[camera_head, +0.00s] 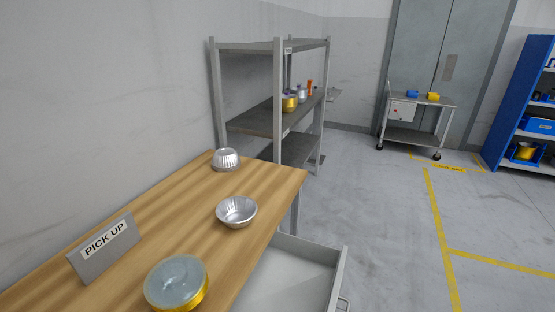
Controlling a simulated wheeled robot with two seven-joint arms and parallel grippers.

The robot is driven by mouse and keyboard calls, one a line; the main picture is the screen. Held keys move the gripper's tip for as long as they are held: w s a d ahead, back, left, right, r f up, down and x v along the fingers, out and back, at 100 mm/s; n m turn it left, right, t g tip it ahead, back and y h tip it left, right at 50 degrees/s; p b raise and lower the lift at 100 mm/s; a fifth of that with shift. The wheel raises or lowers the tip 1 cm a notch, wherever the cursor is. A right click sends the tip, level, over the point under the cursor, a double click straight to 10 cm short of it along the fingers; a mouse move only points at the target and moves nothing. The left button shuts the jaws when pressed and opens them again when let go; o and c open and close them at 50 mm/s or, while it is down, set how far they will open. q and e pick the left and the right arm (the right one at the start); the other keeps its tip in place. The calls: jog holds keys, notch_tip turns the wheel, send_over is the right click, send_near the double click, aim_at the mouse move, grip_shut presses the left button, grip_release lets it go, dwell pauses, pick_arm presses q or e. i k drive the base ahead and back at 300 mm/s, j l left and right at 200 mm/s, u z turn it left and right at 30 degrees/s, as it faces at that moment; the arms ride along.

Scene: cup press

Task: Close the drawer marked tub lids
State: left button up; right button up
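An open grey drawer (318,247) sticks out to the right from under the wooden table (189,198). Its interior looks empty where it shows, and its near part is cut off by the bottom edge. A metal handle (343,303) shows on its front face at the lower right. No label is readable on the drawer, so I cannot tell its marking. Neither of my grippers is in view.
On the table are a "PICK UP" sign (104,245), a gold tub with a clear lid (176,283), a foil cup (237,211) and an upturned foil cup (226,159). A grey shelf rack (279,107) stands behind. Floor right of the drawer is clear; a cart (416,117) stands farther back.

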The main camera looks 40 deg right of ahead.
aim_at(293, 273)
jog(key=l+z, duration=0.6)
jog(key=z, duration=0.2)
jog(key=l+z, duration=0.35)
